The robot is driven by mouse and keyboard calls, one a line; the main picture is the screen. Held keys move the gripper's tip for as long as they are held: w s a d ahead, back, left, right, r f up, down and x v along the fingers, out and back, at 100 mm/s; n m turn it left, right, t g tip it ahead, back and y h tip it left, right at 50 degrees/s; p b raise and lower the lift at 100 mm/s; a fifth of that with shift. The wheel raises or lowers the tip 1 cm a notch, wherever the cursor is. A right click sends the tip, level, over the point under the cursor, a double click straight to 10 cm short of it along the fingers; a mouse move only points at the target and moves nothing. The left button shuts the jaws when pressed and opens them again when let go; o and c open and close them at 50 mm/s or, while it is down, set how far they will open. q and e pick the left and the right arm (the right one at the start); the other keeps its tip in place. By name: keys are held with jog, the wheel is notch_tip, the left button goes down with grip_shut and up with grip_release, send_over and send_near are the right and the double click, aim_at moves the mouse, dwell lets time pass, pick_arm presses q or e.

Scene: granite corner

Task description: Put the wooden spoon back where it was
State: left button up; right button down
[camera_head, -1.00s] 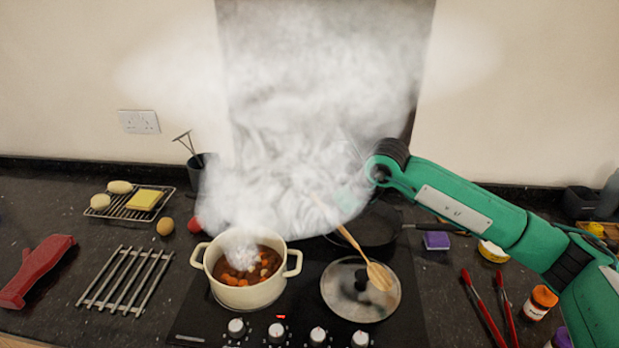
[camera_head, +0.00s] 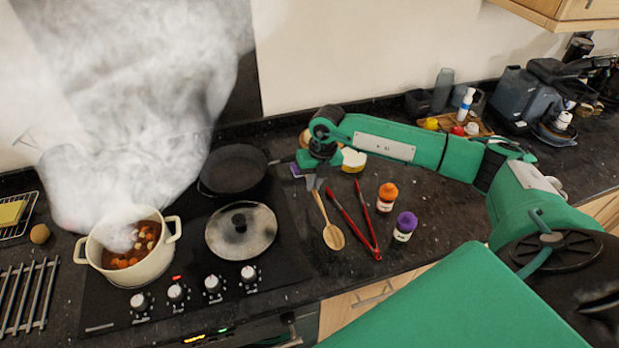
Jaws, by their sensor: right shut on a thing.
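The wooden spoon (camera_head: 329,222) is over the dark counter just right of the hob, with its bowl toward the front edge and its handle toward the back. My right gripper (camera_head: 314,182) reaches down from above and is shut on the far end of the handle. I cannot tell whether the bowl touches the counter. Red tongs (camera_head: 355,222) lie just right of the spoon, close beside it. My left gripper is not in view.
The hob holds a steaming stew pot (camera_head: 133,250), a lid with a dark knob (camera_head: 243,233) and a black frying pan (camera_head: 233,168). An orange-capped jar (camera_head: 387,197) and a purple-capped jar (camera_head: 405,227) stand right of the tongs. Counter beyond the jars is fairly clear.

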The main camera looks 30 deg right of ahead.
aim_at(311, 211)
notch_tip(311, 211, down, 9)
jog(key=b, duration=0.5)
jog(key=shift+r, duration=0.1)
jog(key=c, duration=0.7)
grip_release()
jog(key=shift+o, duration=0.2)
jog(key=shift+r+p, duration=2.6)
jog(key=shift+r, duration=1.95)
jog(key=shift+s+f, duration=0.1)
